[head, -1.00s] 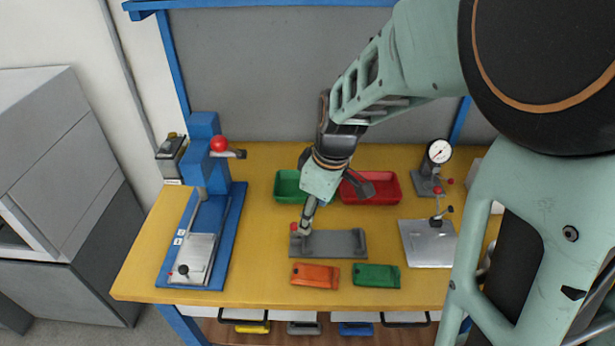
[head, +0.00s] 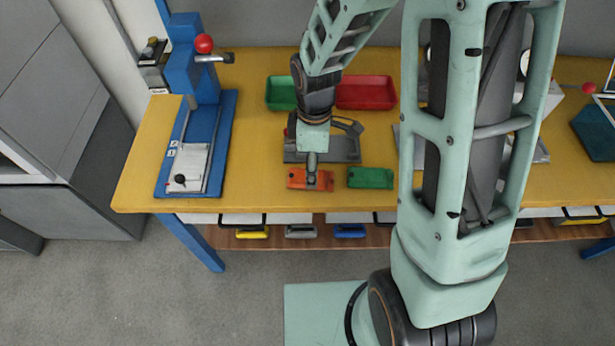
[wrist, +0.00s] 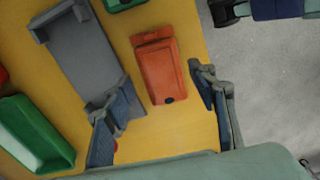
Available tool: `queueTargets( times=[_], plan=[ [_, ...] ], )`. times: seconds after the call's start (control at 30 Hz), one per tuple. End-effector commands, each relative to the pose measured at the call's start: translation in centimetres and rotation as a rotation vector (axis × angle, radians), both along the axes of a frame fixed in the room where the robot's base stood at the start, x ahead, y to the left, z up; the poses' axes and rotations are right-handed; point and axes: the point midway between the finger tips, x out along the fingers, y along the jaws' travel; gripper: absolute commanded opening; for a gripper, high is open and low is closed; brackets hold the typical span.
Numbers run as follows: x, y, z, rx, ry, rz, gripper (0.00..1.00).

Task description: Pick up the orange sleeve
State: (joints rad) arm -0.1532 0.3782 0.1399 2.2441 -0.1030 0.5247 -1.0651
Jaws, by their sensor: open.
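The orange sleeve (head: 300,179) lies flat on the yellow table near its front edge. It also shows in the wrist view (wrist: 160,70), ahead of my gripper and between the lines of its two fingers. My gripper (head: 313,180) is open above the sleeve in the head view and hides part of it. In the wrist view the fingers of my gripper (wrist: 160,108) stand apart with nothing held between them. I cannot tell the exact height of the fingertips over the sleeve.
A green sleeve (head: 370,178) lies right of the orange one. A grey fixture (head: 345,152) stands just behind. A green bin (head: 281,92) and a red bin (head: 366,92) are farther back. A blue press (head: 186,75) stands at left. Bare table lies left of the orange sleeve.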

Motion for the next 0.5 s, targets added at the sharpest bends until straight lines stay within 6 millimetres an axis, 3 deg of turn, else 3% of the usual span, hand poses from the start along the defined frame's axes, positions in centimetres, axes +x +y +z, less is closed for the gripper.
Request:
queueTargets(
  times=[0.2,0.5],
  plan=[
    [-0.2,-0.1,-2.9,-0.001,0.004,0.000,0.52],
    [-0.1,-0.1,-3.4,0.000,0.000,0.000,0.52]
  ],
)
